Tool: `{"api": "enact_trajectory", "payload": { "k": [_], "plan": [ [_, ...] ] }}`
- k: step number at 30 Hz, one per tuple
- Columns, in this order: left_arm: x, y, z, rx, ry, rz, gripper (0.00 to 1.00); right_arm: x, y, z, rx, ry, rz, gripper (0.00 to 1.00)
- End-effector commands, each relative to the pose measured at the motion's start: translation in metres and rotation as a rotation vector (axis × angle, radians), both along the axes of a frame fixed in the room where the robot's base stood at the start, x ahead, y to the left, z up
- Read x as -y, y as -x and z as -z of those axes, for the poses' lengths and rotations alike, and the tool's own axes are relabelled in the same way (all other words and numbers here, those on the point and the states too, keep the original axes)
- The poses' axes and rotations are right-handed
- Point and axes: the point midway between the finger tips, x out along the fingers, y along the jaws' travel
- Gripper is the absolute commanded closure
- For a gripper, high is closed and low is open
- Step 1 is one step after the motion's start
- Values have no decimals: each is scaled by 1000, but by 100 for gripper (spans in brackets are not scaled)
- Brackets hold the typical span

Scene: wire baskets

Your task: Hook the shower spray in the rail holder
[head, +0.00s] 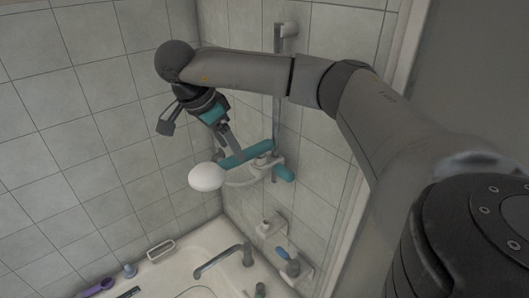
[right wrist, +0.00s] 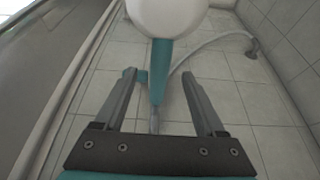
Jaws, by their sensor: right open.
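The shower spray has a round white head (head: 206,177) and a teal handle (head: 246,154). In the head view the handle's right end is at the rail holder (head: 265,161) on the vertical rail (head: 278,90); I cannot tell whether it is seated. My right gripper (head: 236,156) reaches down to the handle, open. In the right wrist view the handle (right wrist: 160,72) runs between the open fingers (right wrist: 158,76) with gaps on both sides, and the white head (right wrist: 166,15) is beyond the fingertips. My left gripper is out of view.
A tub with a faucet (head: 224,260) is below. A soap dish (head: 161,249), a purple item (head: 98,287) and a small blue item (head: 129,270) lie on its left rim. A pale hose (right wrist: 215,42) curves to the wall.

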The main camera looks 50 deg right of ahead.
Motion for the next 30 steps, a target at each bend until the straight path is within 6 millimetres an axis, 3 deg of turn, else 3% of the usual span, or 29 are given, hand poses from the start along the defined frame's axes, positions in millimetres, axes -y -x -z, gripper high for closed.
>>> {"api": "enact_trajectory", "payload": {
  "k": [21,30],
  "plan": [
    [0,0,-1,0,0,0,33,-11,-2,-27,1,0,0,28],
    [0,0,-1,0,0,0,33,-12,-1,-29,0,0,0,28]
  ]
}}
